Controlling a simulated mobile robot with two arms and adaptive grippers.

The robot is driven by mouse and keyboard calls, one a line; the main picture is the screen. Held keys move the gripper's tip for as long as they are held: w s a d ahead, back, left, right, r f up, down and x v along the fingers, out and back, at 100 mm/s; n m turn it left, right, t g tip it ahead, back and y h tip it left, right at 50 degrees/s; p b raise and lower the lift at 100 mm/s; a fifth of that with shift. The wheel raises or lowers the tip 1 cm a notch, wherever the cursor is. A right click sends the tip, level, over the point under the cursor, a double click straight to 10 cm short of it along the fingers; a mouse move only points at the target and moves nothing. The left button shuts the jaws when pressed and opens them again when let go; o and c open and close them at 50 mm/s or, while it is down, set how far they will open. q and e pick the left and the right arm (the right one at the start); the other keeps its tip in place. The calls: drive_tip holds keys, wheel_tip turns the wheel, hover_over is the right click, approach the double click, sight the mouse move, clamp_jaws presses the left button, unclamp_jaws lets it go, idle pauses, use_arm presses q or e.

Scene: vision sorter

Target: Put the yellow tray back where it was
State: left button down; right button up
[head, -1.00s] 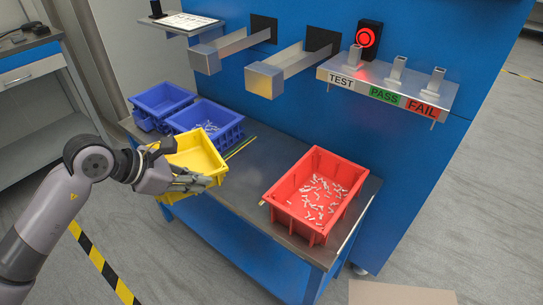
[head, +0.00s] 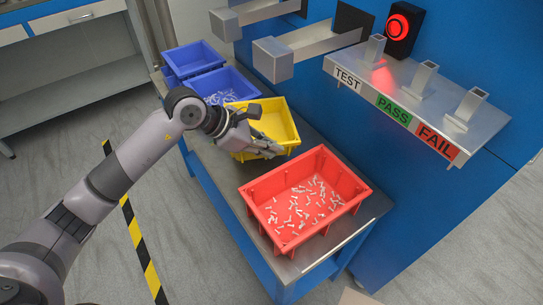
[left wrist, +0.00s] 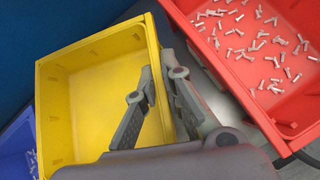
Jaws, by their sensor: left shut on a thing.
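The yellow tray (head: 277,120) is over the bench between the blue trays and the red tray. It looks empty and roughly level. I cannot tell whether its base touches the bench. My left gripper (head: 262,146) is shut on the tray's near side wall. In the left wrist view the gripper (left wrist: 165,70) has one finger inside the yellow tray (left wrist: 85,100) and one outside, with the wall between them. The gripper hides part of the tray's near side. My right gripper is not in view.
The red tray (head: 355,183) with many white parts stands close to the yellow tray's right. A blue tray (head: 244,84) with white parts and another blue tray (head: 188,58) stand at its left. Metal chutes (head: 275,62) and a labelled shelf (head: 430,90) jut out above the bench (head: 225,182).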

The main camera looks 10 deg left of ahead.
use_arm(q)
wheel_tip(320, 180, down, 5)
drive_tip(key=shift+r, duration=0.1)
drive_tip(key=shift+f, duration=0.35)
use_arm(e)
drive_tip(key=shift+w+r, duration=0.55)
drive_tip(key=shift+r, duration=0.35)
use_arm(q)
drive_tip(key=shift+b, duration=0.3)
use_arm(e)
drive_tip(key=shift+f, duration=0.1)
use_arm(q)
drive_tip(key=c, duration=1.7)
unclamp_jaws()
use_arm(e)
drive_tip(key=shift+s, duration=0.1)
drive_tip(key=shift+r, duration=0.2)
use_arm(q)
drive_tip(key=v, duration=1.2)
drive_tip(key=shift+p, duration=0.3)
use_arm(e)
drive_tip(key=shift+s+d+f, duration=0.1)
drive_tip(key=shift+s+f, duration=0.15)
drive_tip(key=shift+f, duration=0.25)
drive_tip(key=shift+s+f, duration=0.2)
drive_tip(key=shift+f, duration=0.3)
